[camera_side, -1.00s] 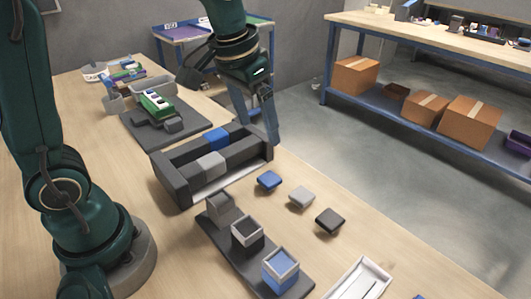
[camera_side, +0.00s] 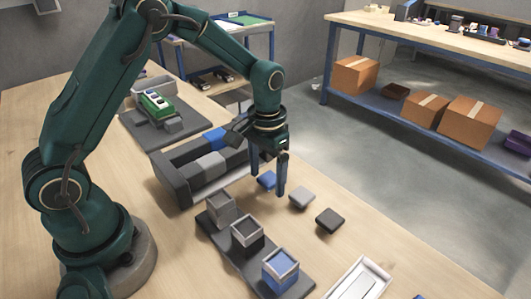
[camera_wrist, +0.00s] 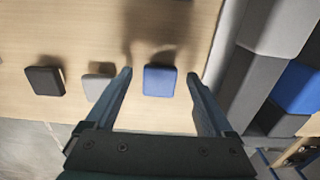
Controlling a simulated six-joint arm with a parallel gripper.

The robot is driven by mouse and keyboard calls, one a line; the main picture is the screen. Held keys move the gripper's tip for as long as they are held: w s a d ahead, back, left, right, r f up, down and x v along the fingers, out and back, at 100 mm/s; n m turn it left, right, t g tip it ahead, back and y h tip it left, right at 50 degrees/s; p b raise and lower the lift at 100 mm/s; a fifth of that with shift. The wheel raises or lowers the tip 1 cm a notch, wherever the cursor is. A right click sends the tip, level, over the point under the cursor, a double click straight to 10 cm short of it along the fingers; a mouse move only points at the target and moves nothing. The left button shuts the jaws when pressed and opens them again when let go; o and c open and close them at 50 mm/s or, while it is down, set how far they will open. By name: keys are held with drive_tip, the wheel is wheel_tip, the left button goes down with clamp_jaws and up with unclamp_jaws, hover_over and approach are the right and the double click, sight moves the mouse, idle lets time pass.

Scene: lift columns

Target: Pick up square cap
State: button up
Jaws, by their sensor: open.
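Three square caps lie in a row on the wooden table. The blue cap (camera_side: 267,180) is nearest the grey bin, then comes the grey cap (camera_side: 301,198), then the black cap (camera_side: 329,220). My gripper (camera_side: 283,187) is open and empty above the table, close to the blue cap. In the wrist view the blue cap (camera_wrist: 160,80) lies between the two open fingers of my gripper (camera_wrist: 161,75), with space on both sides. The grey cap (camera_wrist: 97,87) lies just outside the left finger, and the black cap (camera_wrist: 45,81) is farther left.
A dark grey bin (camera_side: 174,181) with coloured blocks stands behind the caps. In front, a dark tray (camera_side: 226,243) carries several square columns, including a blue one (camera_side: 280,272). A white tray (camera_side: 362,280) lies at the front edge. A green toy-like piece (camera_side: 154,102) sits farther back.

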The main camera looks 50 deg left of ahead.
drive_tip(key=shift+c, duration=0.3)
clamp_jaws()
